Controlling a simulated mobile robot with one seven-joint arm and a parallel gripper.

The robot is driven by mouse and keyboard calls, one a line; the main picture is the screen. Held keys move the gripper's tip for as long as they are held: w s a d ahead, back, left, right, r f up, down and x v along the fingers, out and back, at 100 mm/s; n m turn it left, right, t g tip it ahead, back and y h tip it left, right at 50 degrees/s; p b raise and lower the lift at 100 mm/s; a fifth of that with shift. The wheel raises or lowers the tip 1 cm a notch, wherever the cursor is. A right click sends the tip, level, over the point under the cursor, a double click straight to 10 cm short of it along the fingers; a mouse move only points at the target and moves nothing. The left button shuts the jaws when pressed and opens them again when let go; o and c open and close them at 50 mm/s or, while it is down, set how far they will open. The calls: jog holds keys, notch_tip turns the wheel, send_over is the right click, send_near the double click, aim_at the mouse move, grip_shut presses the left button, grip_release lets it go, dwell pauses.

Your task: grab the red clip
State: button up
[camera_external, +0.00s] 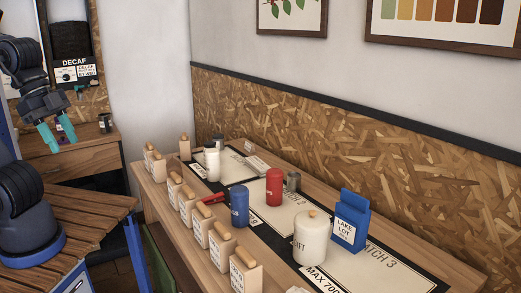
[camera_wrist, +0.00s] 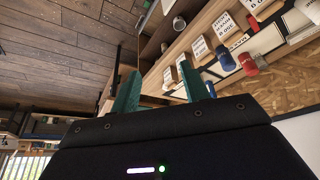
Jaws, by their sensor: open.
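A small red item (camera_external: 213,198), which looks like the red clip, lies on the table just left of the blue canister (camera_external: 239,207) in the external view. I cannot make it out in the wrist view. My gripper (camera_external: 57,135) hangs at the upper left of the external view, far from the clip and above the level of the table. Its two teal fingers are apart with nothing between them. In the wrist view my gripper (camera_wrist: 160,82) is also open and empty.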

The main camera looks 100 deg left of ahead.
jog(key=shift+w+a, duration=0.1)
jog(key=w+a+f+n+g, duration=0.1)
jog(key=w+a+n, duration=0.1)
jog(key=w+a, duration=0.7)
jog(key=n+g, duration=0.4)
jog(key=n, duration=0.1)
send_over(213, 196)
notch_tip(213, 196, down, 22)
jog(key=r, duration=0.1)
jog(key=f, duration=0.5)
jog(key=shift+w+a+f, duration=0.15)
jog(key=shift+a+f, duration=0.1)
jog(key=shift+a, duration=0.05)
jog(key=shift+d+f, duration=0.2)
jog(key=shift+f, duration=1.2)
jog(key=shift+d+f, duration=0.2)
jog(key=shift+f, duration=1.15)
